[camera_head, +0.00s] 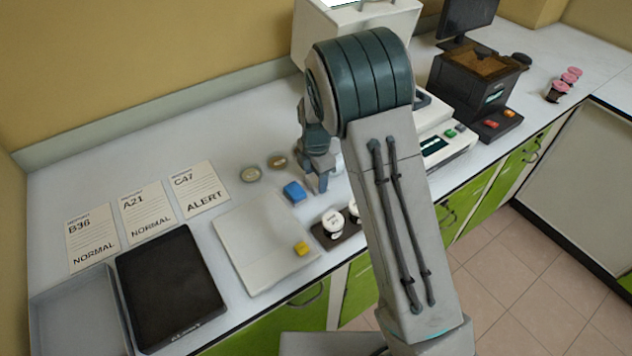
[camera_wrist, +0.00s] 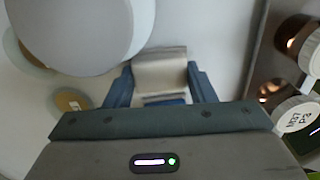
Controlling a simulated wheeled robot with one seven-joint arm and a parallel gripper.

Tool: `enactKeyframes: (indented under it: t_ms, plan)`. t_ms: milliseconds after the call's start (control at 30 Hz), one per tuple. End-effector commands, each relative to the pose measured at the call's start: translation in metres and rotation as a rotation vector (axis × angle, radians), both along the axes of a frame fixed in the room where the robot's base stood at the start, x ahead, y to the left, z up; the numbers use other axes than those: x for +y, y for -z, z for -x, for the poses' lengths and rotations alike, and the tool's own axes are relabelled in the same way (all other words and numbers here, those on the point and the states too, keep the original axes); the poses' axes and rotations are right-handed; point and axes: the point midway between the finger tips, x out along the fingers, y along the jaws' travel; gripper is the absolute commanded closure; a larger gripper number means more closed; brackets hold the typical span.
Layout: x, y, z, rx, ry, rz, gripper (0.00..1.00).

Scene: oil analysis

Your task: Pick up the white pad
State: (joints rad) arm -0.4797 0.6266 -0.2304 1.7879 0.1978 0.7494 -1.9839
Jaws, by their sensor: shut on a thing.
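My gripper (camera_head: 318,184) is over the counter, just right of a blue block, partly hidden behind my arm in the head view. In the wrist view its two fingers (camera_wrist: 160,84) are closed on a pale, off-white piece, the white pad (camera_wrist: 160,68). A strip of blue shows just below the pad there; I cannot tell whether it touches the pad. I cannot make out the pad in the head view.
Two small dishes (camera_head: 250,174) (camera_head: 278,162) lie behind. A dark rack (camera_head: 338,236) holds white-capped bottles. A large pale rounded shape (camera_wrist: 85,30) fills the wrist view's upper left.

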Motion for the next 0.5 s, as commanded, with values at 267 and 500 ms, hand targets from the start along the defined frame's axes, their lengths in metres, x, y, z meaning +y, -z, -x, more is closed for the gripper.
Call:
enactKeyframes:
  t_ms: [267, 500]
  plan:
    - [0.000, -0.010, -0.001, -0.003, 0.000, -0.002, 0.72]
    - [0.000, -0.056, -0.001, -0.006, -0.001, -0.002, 0.72]
